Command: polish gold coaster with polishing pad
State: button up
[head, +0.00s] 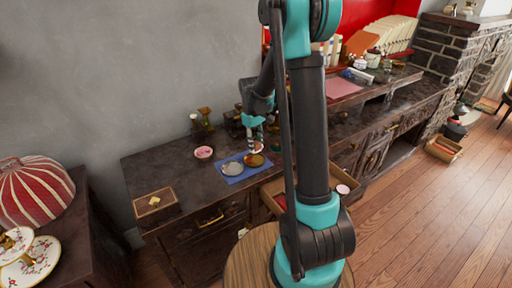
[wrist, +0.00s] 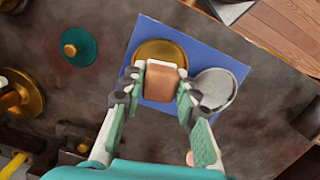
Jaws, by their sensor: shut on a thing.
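The gold coaster (head: 254,160) lies on a blue mat (head: 233,179) on the dark cabinet top. It also shows in the wrist view (wrist: 158,48), its near part hidden behind the pad. A silver coaster (head: 232,169) lies beside it on the mat, and shows in the wrist view (wrist: 216,88). My gripper (wrist: 161,88) is shut on the polishing pad (wrist: 162,82), a brownish block with a pale edge. The pad is at the gold coaster's near side, overlapping it in the wrist view. I cannot tell whether it touches the coaster.
A pink dish (head: 203,152) stands left of the mat, with a wooden box (head: 155,203) at the cabinet's left end. A teal and gold piece (wrist: 78,47) and brass items (wrist: 22,97) stand nearby. A drawer (head: 268,196) is open below the mat.

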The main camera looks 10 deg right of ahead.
jog(key=shift+r, duration=1.5)
